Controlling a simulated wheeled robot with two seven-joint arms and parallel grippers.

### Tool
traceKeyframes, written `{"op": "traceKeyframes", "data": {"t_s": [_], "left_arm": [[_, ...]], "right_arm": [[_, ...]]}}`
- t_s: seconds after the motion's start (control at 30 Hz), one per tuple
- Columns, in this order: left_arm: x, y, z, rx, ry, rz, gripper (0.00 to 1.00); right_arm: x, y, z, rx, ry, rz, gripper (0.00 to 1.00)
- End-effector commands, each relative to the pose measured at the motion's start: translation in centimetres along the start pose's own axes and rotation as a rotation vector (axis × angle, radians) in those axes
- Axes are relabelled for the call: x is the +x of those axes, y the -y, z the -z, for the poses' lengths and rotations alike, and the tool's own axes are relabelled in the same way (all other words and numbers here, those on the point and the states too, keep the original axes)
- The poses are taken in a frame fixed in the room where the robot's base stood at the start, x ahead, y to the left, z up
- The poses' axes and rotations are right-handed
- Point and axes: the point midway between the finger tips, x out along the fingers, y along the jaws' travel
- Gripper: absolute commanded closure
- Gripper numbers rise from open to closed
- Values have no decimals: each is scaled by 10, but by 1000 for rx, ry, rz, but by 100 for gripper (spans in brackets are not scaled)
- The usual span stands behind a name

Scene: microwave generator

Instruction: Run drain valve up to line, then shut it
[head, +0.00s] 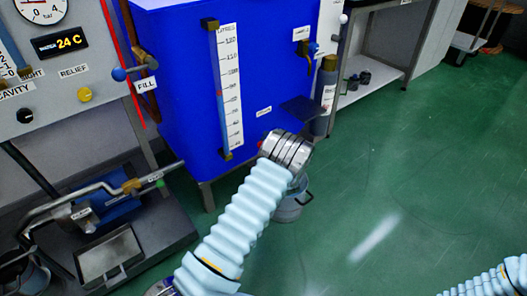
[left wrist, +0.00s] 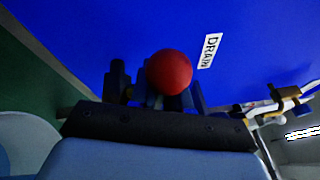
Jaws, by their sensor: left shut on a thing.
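The red ball knob of the drain valve (left wrist: 170,72) shows in the left wrist view beside the DRAIN label (left wrist: 209,50) on the blue tank. My left gripper (left wrist: 168,98) is shut on this knob, its dark fingers on either side. In the head view my left wrist covers the valve and the fingers. The tank (head: 180,70) carries an upright level gauge (head: 229,85) with a white scale. A small red mark (head: 218,93) sits beside the scale, about halfway up. The liquid level in the tube is too small to read surely. My right gripper is out of view.
A metal bucket (head: 288,209) stands on the green floor below the tank's front, partly behind my left arm. A FILL valve with a blue knob (head: 119,74) is at the tank's left. A metal tray (head: 108,254) lies lower left. The floor at right is clear.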

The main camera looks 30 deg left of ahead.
Motion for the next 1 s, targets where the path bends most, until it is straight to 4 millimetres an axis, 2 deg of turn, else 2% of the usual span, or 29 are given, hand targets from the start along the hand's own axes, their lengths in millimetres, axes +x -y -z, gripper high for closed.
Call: {"op": "traceKeyframes", "data": {"t_s": [0.03,0.1,0.4,0.97,1.0], "left_arm": [[-1,-8,3,-29,6,9,100],[-1,-9,4,-72,15,23,100],[-1,-11,4,-205,43,69,100],[-2,-10,4,-247,52,80,100],[-2,-10,4,-247,52,80,82]], "right_arm": [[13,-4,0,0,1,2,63],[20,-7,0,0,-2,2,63],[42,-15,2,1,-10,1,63],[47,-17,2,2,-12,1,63],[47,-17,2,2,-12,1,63]]}}
